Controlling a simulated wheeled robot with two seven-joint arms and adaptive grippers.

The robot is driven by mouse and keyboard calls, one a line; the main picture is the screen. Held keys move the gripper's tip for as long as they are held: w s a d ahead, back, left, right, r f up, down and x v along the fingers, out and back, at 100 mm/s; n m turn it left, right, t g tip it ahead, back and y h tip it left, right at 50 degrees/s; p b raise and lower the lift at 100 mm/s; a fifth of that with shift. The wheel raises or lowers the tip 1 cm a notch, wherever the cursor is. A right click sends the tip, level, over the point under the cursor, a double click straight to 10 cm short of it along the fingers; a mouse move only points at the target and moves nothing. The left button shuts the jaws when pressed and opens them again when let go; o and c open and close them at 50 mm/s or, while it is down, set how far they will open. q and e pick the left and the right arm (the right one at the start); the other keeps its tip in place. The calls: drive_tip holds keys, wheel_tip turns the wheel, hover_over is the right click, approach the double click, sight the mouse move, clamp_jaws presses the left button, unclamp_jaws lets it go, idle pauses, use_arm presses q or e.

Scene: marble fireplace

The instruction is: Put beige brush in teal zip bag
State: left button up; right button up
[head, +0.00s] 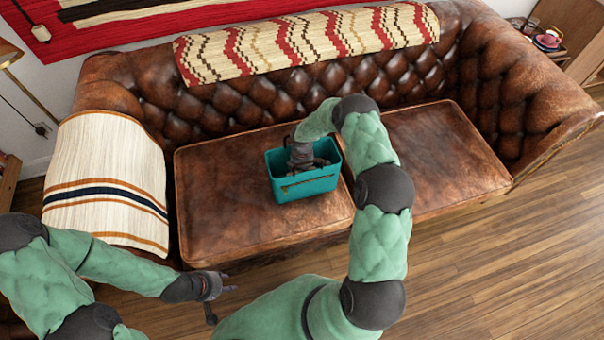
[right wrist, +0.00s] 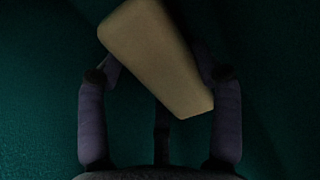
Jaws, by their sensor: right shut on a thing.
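The teal zip bag (head: 305,188) stands upright on the left seat cushion of the brown leather sofa, its top open. My right gripper (head: 302,160) reaches down into it, and its fingertips are hidden by the bag's walls in the head view. In the right wrist view, my right gripper (right wrist: 157,78) is shut on the beige brush (right wrist: 160,50), a pale, tilted block between the two fingers. Dark teal bag surfaces surround it there. The brush cannot be seen in the head view. My left gripper (head: 220,300) is open and empty, in front of the sofa's edge.
The sofa cushion (head: 220,200) is clear around the bag. A striped cream blanket (head: 105,175) covers the left armrest, and a patterned throw (head: 300,45) lies over the backrest. Wooden floor (head: 490,270) is free at the right front.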

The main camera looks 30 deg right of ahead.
drive_tip(key=shift+f, duration=0.1)
drive_tip(key=o, duration=1.2)
wheel_tip(320, 180, up, 12)
drive_tip(key=p, duration=0.4)
drive_tip(key=shift+r, duration=0.25)
